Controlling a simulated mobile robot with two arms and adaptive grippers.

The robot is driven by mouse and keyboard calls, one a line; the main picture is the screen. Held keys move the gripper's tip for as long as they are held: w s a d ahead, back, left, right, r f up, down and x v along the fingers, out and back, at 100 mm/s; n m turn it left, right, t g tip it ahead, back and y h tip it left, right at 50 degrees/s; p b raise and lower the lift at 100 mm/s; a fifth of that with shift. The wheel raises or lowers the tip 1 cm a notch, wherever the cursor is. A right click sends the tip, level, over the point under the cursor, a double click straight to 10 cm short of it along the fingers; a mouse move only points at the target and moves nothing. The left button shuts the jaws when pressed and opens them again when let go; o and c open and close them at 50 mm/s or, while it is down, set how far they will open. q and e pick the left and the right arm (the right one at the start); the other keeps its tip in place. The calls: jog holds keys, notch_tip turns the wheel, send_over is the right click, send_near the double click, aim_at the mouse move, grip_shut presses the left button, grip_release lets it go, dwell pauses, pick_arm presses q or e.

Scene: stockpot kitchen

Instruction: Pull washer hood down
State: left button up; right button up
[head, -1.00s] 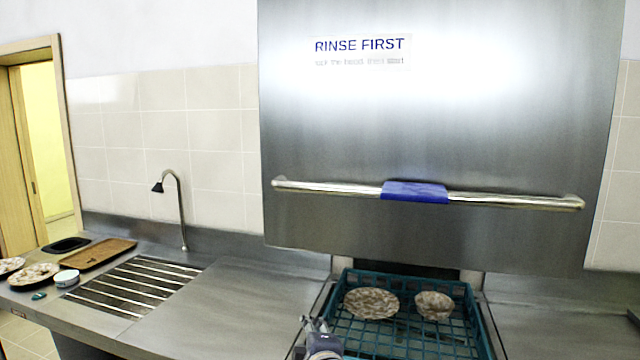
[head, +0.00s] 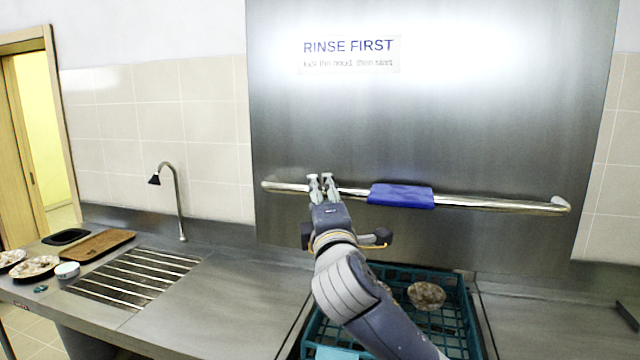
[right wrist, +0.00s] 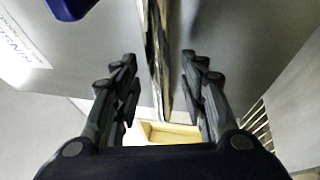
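The washer hood (head: 430,120) is a tall steel panel, standing raised above the dish rack. A horizontal steel bar handle (head: 490,204) with a blue grip (head: 400,195) runs across its lower part. My right gripper (head: 322,180) is at the bar, left of the blue grip. In the right wrist view the bar (right wrist: 157,60) runs between the two open fingers (right wrist: 160,85), with gaps on both sides. The blue grip (right wrist: 70,8) shows at the upper left there. My left gripper is not in view.
A teal rack (head: 455,310) with a patterned bowl (head: 426,295) sits under the hood, partly hidden by my right arm. On the left are a tap (head: 180,205), a slatted drain (head: 135,280), a brown tray (head: 92,245) and dishes (head: 36,267). The steel counter (head: 215,300) between is clear.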

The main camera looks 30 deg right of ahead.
jog(key=shift+p+x, duration=0.3)
jog(key=shift+x, duration=1)
jog(key=shift+a, duration=0.1)
